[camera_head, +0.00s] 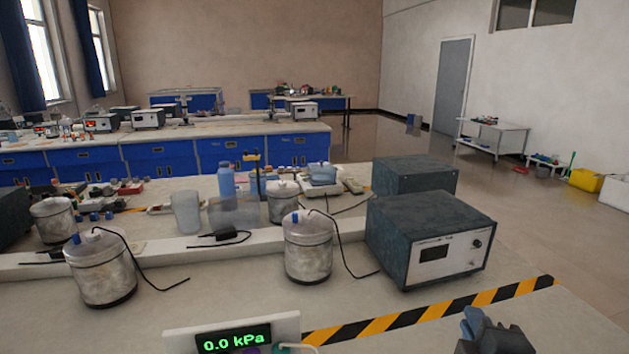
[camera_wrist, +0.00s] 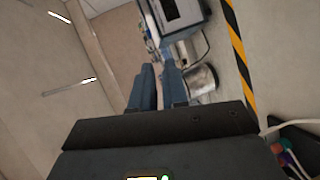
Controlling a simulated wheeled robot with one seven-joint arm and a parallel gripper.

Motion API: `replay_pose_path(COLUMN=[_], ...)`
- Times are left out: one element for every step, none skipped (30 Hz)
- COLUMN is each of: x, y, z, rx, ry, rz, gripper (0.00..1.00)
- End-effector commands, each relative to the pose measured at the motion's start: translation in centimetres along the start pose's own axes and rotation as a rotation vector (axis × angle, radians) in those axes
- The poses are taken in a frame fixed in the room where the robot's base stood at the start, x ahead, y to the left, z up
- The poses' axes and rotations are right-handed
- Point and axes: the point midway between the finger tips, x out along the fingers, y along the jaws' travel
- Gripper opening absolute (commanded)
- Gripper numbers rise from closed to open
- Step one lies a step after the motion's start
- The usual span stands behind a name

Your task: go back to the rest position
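My gripper (camera_head: 480,322) is low at the right front of the head view, over or near the bench's front edge. It holds nothing that I can see. In the wrist view its two blue-grey fingers (camera_wrist: 159,88) sit close together at the middle of the dark palm, with hardly any gap. The fingertips point toward a grey instrument box and a metal-looking canister. My arm behind the gripper is mostly out of the head view.
The near bench (camera_head: 235,290) holds a grey instrument box (camera_head: 430,240), clear-walled canisters (camera_head: 307,250) with cables, and a pressure display (camera_head: 233,338) reading 0.0 kPa at the front. A black-and-yellow stripe (camera_head: 430,312) crosses the bench. Open floor (camera_head: 530,230) lies to the right.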

Motion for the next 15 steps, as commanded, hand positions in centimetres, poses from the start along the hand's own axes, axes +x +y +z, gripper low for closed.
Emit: replay_pose_path(x=[-0.8,-1.4,-2.1,-2.8,-3.5,-4.5,-5.3,-6.2,-7.4,-8.4,-9.4,-10.8,-11.9,-13.1,-14.7], y=[-0.7,-1.1,-1.7,-2.2,-2.7,-3.5,-4.0,-4.7,-5.5,-6.2,-6.8,-7.6,-8.2,-8.9,-9.7], z=[1.7,2.4,3.2,3.8,4.4,5.1,5.7,6.2,6.9,7.3,7.7,8.2,8.6,8.9,9.3], rx=[0.006,0.017,0.035,0.049,0.067,0.090,0.111,0.131,0.163,0.189,0.217,0.258,0.291,0.326,0.375], ry=[0.016,0.031,0.051,0.067,0.082,0.101,0.115,0.128,0.144,0.156,0.167,0.179,0.188,0.195,0.203], rz=[0.008,0.012,0.013,0.012,0.008,0.003,-0.004,-0.012,-0.026,-0.037,-0.049,-0.065,-0.078,-0.093,-0.112], gripper=[0.14,0.14,0.14,0.14,0.14,0.14,0.14,0.14,0.14,0.14,0.14,0.14,0.14,0.14,0.14])
